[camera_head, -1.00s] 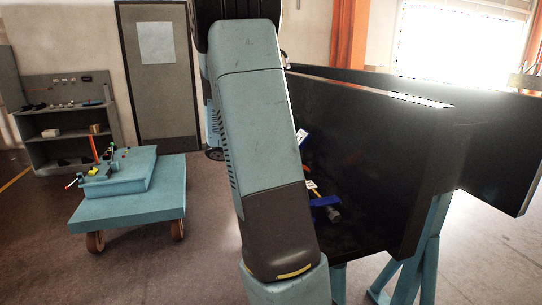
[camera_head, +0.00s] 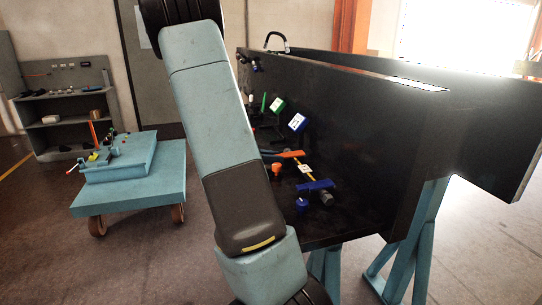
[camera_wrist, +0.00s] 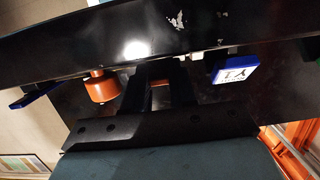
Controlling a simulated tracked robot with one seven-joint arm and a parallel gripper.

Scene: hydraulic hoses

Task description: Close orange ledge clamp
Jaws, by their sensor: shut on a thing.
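In the wrist view my gripper (camera_wrist: 160,82) has its two dark fingers against the black ledge plate (camera_wrist: 150,40). A small orange part (camera_wrist: 161,84), seemingly of the orange ledge clamp, shows between the fingers, and they are shut on it. An orange round knob (camera_wrist: 101,87) is just left of the fingers. In the head view an orange bar (camera_head: 291,154) and an orange knob (camera_head: 277,169) show on the dark panel (camera_head: 375,140), right of my arm. My gripper is hidden in the head view. How far the clamp is turned cannot be told.
A blue tag with a white label (camera_wrist: 234,71) hangs right of my fingers; a blue bar (camera_wrist: 36,94) is at the left. A blue cart (camera_head: 130,190) stands left.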

